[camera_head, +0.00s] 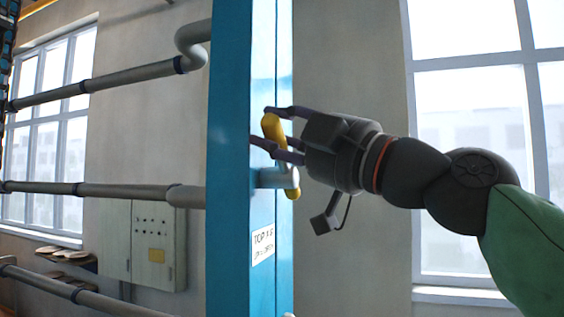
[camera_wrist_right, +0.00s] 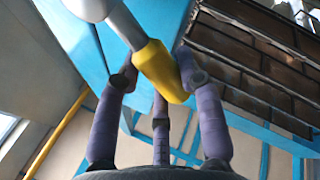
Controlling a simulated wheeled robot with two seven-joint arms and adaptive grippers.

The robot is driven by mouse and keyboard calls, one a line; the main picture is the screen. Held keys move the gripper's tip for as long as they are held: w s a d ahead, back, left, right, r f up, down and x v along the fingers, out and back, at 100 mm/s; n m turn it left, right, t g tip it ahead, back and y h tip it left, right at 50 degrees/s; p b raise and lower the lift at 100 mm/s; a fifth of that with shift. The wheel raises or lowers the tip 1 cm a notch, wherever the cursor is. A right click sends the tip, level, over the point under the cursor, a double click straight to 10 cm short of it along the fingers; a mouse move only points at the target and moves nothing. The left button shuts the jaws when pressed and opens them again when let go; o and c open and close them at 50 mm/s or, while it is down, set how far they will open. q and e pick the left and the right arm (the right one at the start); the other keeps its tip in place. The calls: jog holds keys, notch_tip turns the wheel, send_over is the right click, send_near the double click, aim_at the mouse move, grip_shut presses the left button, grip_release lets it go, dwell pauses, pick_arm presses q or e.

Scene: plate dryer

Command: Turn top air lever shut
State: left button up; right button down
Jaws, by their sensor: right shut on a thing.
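The top air lever is a yellow handle (camera_head: 273,128) on a grey pivot, mounted on the blue column (camera_head: 235,100). In the head view the lever is near upright, tilted slightly, its upper end leaning left. My right gripper (camera_head: 272,128) reaches in from the right with its fingers around the handle's upper part. In the right wrist view the fingers (camera_wrist_right: 160,85) are shut on the yellow handle (camera_wrist_right: 160,70), whose grey stem runs up and left. A white label (camera_head: 263,245) is on the column below the lever; its text is only partly readable. My left gripper is not in view.
Grey pipes (camera_head: 120,191) run across to the left of the column. A grey control box (camera_head: 145,245) hangs on the wall behind. Windows (camera_head: 470,150) stand at the right and far left. The space right of the column holds only my right arm.

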aim_at(281, 177)
jog(key=shift+s+a+f+n+g+y+b, duration=0.3)
jog(key=shift+f+n+g+y+b, duration=0.65)
jog(key=shift+n+b, duration=1)
jog(key=shift+s+a+f+n+g+y+b, duration=0.1)
jog(key=shift+s+f+n+g+y+b, duration=0.5)
jog(key=shift+f+n+g+b, duration=1.25)
jog(key=shift+s+a+f+n+g+y+b, duration=0.25)
jog(key=shift+n+y+b, duration=0.9)
jog(key=shift+n, duration=1.65)
jog(key=shift+r+n+g, duration=0.1)
jog(key=shift+n+g, duration=0.15)
jog(key=shift+n, duration=0.05)
jog(key=c, duration=1)
grip_release()
jog(key=shift+s+d, duration=0.1)
jog(key=shift+c, duration=0.2)
jog(key=shift+d+r, duration=0.1)
jog(key=shift+d, duration=0.05)
jog(key=v, duration=1.2)
